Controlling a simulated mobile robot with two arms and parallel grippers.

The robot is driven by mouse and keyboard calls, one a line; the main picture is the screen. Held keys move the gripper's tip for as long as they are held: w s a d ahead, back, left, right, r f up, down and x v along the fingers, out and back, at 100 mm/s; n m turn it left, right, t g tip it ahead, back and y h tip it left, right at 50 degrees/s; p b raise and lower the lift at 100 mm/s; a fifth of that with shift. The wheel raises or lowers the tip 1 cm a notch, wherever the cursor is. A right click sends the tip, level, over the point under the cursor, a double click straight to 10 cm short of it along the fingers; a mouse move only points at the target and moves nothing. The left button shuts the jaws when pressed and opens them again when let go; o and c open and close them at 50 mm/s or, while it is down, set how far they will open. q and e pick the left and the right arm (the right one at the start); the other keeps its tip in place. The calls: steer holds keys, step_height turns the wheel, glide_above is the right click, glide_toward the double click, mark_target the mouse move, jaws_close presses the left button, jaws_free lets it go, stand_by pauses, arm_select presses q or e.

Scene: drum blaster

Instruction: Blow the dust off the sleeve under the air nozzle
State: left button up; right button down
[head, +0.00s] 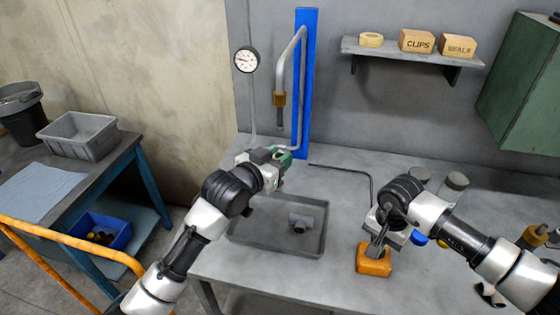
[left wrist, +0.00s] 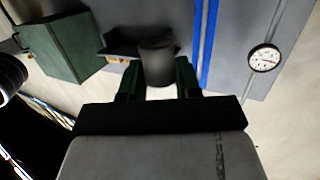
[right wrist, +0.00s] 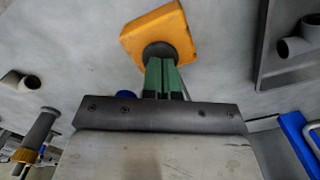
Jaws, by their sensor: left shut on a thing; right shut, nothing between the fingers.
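The air nozzle (head: 280,117) hangs from a bent grey pipe in front of a blue panel, below a brass fitting. My left gripper (head: 284,156) is just below the nozzle, with a gap between. In the left wrist view it is shut on a dark grey cylindrical sleeve (left wrist: 157,62), between its green fingers; in the head view the sleeve is mostly hidden. My right gripper (right wrist: 163,72) is shut and empty. Its tips point down at the dark round top of an orange block (right wrist: 158,27), also in the head view (head: 373,262); I cannot tell if they touch.
A grey tray (head: 255,237) on the table holds a grey pipe fitting (head: 301,221). A pressure gauge (head: 246,59) is on the wall. A shelf (head: 412,53) with small boxes and a green cabinet (head: 522,85) are behind.

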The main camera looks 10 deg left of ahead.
steer(key=shift+f, duration=0.85)
stand_by(2.4)
stand_by(0.7)
steer(key=shift+r, duration=3.55)
